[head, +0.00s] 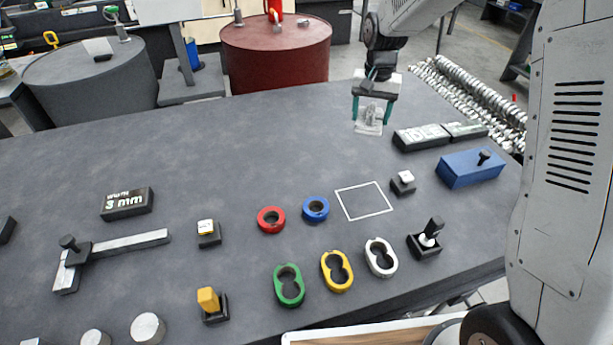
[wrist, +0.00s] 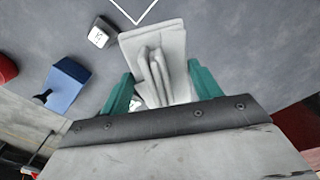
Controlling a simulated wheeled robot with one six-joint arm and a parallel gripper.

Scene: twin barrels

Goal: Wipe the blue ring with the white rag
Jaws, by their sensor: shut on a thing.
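The blue ring (head: 316,208) lies on the dark grey table, right of a red ring and left of a white square outline. My gripper (head: 371,112) is at the far right part of the table, well behind the ring. It is shut on the white rag (head: 368,126), which hangs below the fingers. In the wrist view the rag (wrist: 158,60) is folded and pinched between the green fingers (wrist: 155,88). I cannot tell whether the rag touches the table. The blue ring does not show clearly in the wrist view.
A red ring (head: 271,220) sits just left of the blue one. Green (head: 289,286), yellow (head: 337,272) and white (head: 381,258) double rings lie in front. A small block (head: 403,183) and a blue block (head: 470,168) stand right. The table behind the rings is clear.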

